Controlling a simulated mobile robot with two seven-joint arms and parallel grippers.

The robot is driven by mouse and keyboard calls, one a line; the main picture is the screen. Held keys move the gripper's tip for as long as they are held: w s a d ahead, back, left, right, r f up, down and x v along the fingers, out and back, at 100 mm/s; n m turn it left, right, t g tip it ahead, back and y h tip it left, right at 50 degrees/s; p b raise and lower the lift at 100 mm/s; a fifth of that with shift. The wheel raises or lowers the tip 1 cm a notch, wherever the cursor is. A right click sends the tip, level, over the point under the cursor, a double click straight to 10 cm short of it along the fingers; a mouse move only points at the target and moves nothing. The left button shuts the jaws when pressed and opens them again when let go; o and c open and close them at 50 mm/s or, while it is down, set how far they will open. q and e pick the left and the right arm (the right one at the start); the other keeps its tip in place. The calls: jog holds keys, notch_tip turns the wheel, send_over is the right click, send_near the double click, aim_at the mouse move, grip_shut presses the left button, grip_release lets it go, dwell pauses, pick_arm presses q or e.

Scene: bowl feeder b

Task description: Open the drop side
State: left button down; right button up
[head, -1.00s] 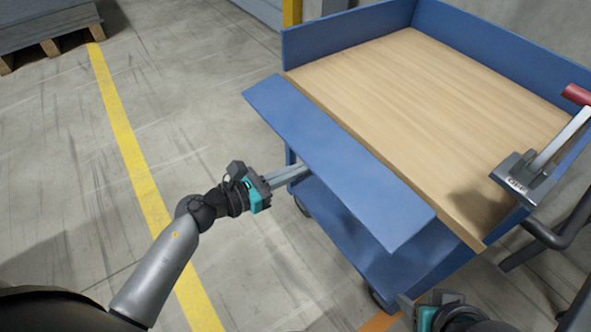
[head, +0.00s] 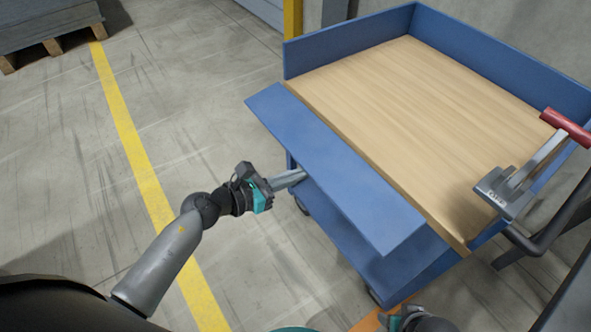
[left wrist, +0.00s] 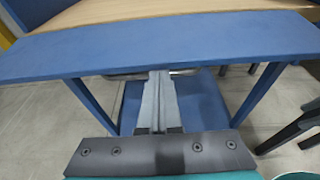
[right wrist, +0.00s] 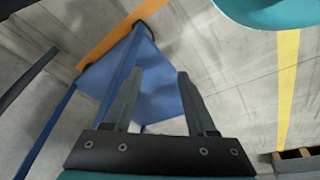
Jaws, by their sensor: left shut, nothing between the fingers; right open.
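The drop side (head: 335,170) is a long blue panel along the near left edge of the cart. It is swung outward, lying roughly flat beside the wooden deck (head: 400,110). In the left wrist view the panel (left wrist: 150,48) spans the picture, ahead of my fingers. My left gripper (head: 302,175) is shut and empty, its tips at the panel's outer edge and partly hidden by it; I cannot tell if they touch. Its closed fingers show in the left wrist view (left wrist: 160,76). My right gripper (head: 400,320) is low at the bottom edge; its fingers (right wrist: 160,78) are open and empty.
A latch block (head: 497,192) with a red-handled lever (head: 567,128) sits at the cart's right corner, beside a dark push handle (head: 545,235). A lower blue shelf (head: 395,275) lies below. Open floor with a yellow line (head: 140,160) is at left.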

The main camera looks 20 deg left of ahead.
pick_arm(q)
notch_tip(320, 180, up, 3)
jog(key=g+y+p, duration=0.1)
jog(key=p, duration=0.7)
jog(key=shift+r, duration=0.15)
jog(key=shift+r+p, duration=0.25)
jog(key=shift+p, duration=0.1)
pick_arm(e)
jog(key=s+d+f+g, duration=0.1)
jog(key=s+d+f, duration=0.7)
jog(key=s+f, duration=0.3)
jog(key=shift+s+f+h, duration=0.35)
jog(key=shift+s+h, duration=0.05)
jog(key=shift+s, duration=0.25)
pick_arm(q)
jog(key=shift+f, duration=0.15)
pick_arm(e)
jog(key=shift+w+a, duration=0.1)
jog(key=shift+w, duration=0.05)
